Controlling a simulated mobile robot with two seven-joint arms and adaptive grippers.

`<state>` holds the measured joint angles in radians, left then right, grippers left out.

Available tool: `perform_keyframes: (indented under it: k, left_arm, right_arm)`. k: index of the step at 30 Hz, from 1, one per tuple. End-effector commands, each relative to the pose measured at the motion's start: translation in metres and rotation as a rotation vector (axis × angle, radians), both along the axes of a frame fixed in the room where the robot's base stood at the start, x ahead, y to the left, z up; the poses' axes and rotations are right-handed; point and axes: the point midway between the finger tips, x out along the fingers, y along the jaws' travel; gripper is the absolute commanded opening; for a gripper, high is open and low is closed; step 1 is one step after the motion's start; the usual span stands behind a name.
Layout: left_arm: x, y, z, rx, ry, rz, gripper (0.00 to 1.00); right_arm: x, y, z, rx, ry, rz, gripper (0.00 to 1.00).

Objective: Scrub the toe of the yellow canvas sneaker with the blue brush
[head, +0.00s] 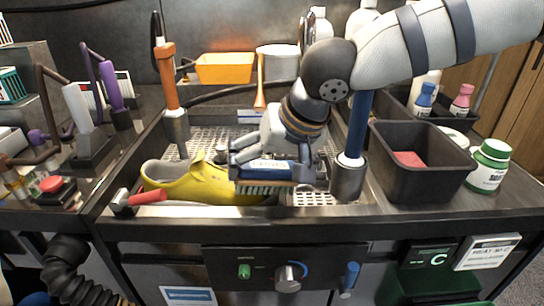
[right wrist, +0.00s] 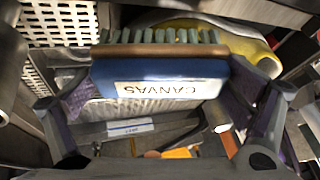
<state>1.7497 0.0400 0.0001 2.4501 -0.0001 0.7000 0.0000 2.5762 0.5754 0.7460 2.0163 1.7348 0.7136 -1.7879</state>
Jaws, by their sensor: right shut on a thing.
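The yellow canvas sneaker (head: 197,184) lies in the sink-like tray, its opening to the left and its toe to the right, partly behind the brush. The blue brush (head: 266,170) is held level by my right gripper (head: 272,166), with its green bristles pointing down over the toe end. In the right wrist view the brush (right wrist: 160,77) shows a CANVAS label between the fingers, and the sneaker (right wrist: 205,27) lies just beyond the bristles. Whether the bristles touch the toe I cannot tell. My left gripper is in neither view.
A red-handled tool (head: 147,197) lies by the sneaker's heel at the front edge. A dark bin (head: 421,175) and a green-capped jar (head: 490,164) stand to the right. An orange tray (head: 224,68) is behind. Upright holders flank the perforated tray (head: 217,139).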

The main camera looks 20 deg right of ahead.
Motion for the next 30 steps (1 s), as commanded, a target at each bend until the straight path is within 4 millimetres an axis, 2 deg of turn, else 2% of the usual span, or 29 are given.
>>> perform_keyframes:
  k: [15,30]
  left_arm:
    - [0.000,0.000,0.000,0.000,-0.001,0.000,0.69]
    - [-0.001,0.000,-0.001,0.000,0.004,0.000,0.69]
  right_arm:
    - [0.000,0.000,0.000,0.000,0.000,0.000,0.73]
    - [0.001,0.002,-0.011,-0.001,0.000,0.000,0.73]
